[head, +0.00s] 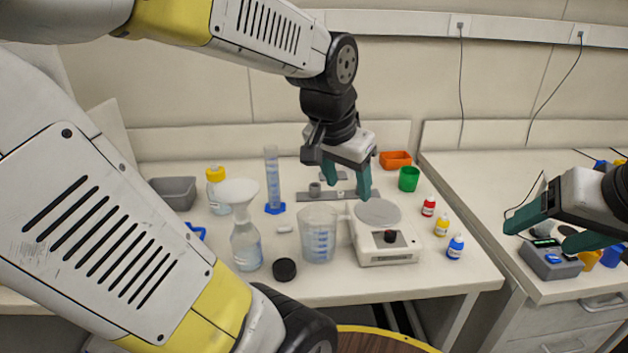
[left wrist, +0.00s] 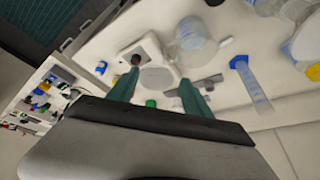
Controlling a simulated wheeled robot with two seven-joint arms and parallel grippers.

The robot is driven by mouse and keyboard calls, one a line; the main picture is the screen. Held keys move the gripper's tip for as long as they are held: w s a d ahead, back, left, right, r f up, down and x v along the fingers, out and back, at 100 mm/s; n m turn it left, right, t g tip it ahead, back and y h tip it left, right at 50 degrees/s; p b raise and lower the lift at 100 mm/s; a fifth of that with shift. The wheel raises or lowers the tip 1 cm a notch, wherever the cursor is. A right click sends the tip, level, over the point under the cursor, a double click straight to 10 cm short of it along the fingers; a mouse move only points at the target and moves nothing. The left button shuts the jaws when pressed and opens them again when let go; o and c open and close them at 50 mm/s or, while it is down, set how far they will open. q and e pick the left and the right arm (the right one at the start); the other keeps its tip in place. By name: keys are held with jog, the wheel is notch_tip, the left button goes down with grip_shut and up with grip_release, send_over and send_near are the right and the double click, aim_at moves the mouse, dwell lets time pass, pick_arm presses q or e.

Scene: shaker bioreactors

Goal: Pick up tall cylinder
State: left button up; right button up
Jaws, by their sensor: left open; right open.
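The tall cylinder (head: 272,181) is clear with graduations and a blue base, and stands upright at the back of the bench in the head view. It also shows in the left wrist view (left wrist: 252,86), right of my fingers. My left gripper (head: 346,184) is open and empty, to the right of the cylinder and apart from it, behind the balance; its teal fingers show in the left wrist view (left wrist: 158,78). My right gripper (head: 538,236) is open and empty over the right bench, far from the cylinder.
A flask with a white funnel (head: 240,190) and a beaker (head: 318,240) stand in front of the cylinder. A balance (head: 388,252) is to the right. A yellow-capped bottle (head: 216,192) and grey tray (head: 174,193) stand left. A black lid (head: 285,270) lies in front.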

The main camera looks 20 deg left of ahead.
pick_arm(q)
jog(key=w+a+f+m+g+y, duration=0.2)
jog(key=w+a+f+m+y, duration=0.15)
jog(key=w+f, duration=0.35)
jog(key=m+g+y, duration=0.3)
jog(key=m+y, duration=0.4)
send_near(279, 186)
jog(key=d+f, duration=0.2)
jog(key=f, duration=0.1)
jog(key=d+f, duration=0.1)
jog(key=f, duration=0.1)
jog(key=shift+s, duration=0.35)
jog(key=a+m+y, duration=0.1)
jog(key=a, duration=0.1)
jog(key=a+m+y, duration=0.1)
jog(key=a, duration=0.2)
jog(key=a+m+g+y, duration=0.1)
jog(key=a, duration=0.1)
jog(key=shift+w+a+f+y, duration=0.15)
jog(key=shift+w+f+y, duration=0.15)
jog(key=shift+w+y, duration=0.1)
jog(key=shift+a, duration=0.35)
jog(key=x, duration=0.7)
jog(key=shift+s+a, duration=0.1)
jog(key=shift+a, duration=0.1)
grip_shut()
